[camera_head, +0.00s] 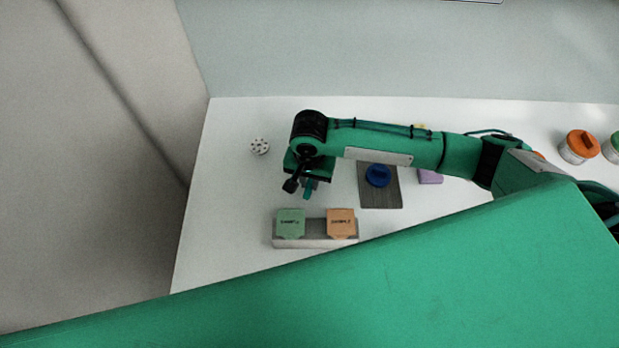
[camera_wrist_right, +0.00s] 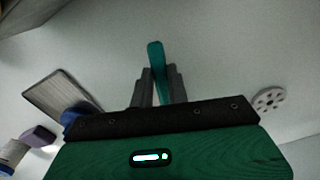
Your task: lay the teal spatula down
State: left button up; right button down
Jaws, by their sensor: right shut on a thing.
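The teal spatula (camera_wrist_right: 155,55) is in my right gripper (camera_wrist_right: 161,85), which is shut on it. In the right wrist view its teal end sticks out beyond the two dark fingers. In the head view my right gripper (camera_head: 301,188) hangs over the left part of the white table (camera_head: 225,200), and a bit of the teal spatula (camera_head: 309,188) shows below it. The rest of the spatula is hidden by the gripper. I cannot tell how far it is above the table. My left gripper is not in view.
A grey holder (camera_head: 316,240) with a green block (camera_head: 290,222) and an orange block (camera_head: 341,222) stands in front. A dark mat (camera_head: 381,200) bears a blue round thing (camera_head: 378,175). A white holed disc (camera_head: 260,147) lies back left. Orange-lidded jar (camera_head: 579,147) stands right.

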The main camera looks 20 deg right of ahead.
jog(key=shift+f, duration=0.2)
jog(key=c, duration=1.3)
grip_release()
jog(key=shift+r+b, duration=1)
jog(key=shift+r, duration=5.9)
jog(key=shift+f, duration=0.1)
